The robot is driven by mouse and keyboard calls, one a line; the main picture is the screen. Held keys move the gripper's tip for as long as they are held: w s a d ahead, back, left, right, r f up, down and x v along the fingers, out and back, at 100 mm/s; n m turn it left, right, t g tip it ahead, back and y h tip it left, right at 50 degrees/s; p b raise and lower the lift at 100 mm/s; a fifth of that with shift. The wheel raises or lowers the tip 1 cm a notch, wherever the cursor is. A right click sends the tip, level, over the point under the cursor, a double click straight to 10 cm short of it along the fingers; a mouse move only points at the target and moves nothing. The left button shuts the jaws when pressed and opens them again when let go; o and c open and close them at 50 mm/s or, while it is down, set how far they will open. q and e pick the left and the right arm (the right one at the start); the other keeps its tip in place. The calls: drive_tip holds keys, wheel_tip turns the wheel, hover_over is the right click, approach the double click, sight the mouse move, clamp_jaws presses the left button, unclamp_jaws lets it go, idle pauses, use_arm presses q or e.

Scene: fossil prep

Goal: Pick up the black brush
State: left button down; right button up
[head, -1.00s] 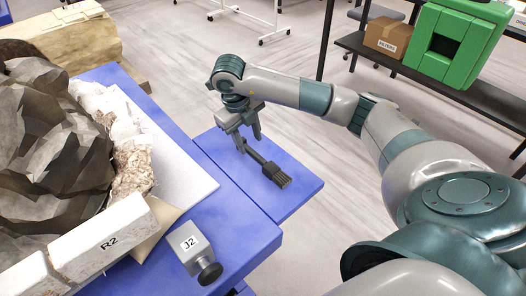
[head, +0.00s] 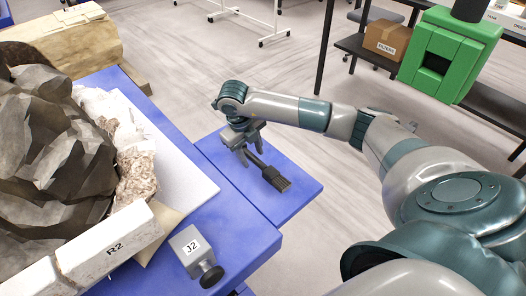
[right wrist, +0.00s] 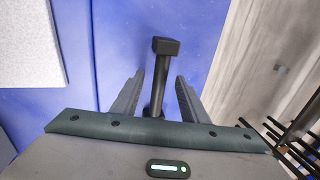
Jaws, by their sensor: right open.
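The black brush (head: 276,181) lies on the small blue side table, its wide bristle end toward the lower right in the head view. My right gripper (head: 252,157) is down at the handle end, its fingers apart. In the right wrist view, the brush's dark handle (right wrist: 158,80) runs between the two open fingers of my right gripper (right wrist: 160,86), with a gap on each side. The brush's blocky end (right wrist: 166,46) shows beyond the fingertips. My left gripper is out of view.
The blue side table (head: 299,187) adjoins a larger blue table (head: 240,236). That holds a grey box marked J2 (head: 188,247), a white block marked R2 (head: 112,249) and a large dark rock (head: 45,150). A green bin (head: 448,60) stands at the upper right.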

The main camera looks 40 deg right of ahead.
clamp_jaws()
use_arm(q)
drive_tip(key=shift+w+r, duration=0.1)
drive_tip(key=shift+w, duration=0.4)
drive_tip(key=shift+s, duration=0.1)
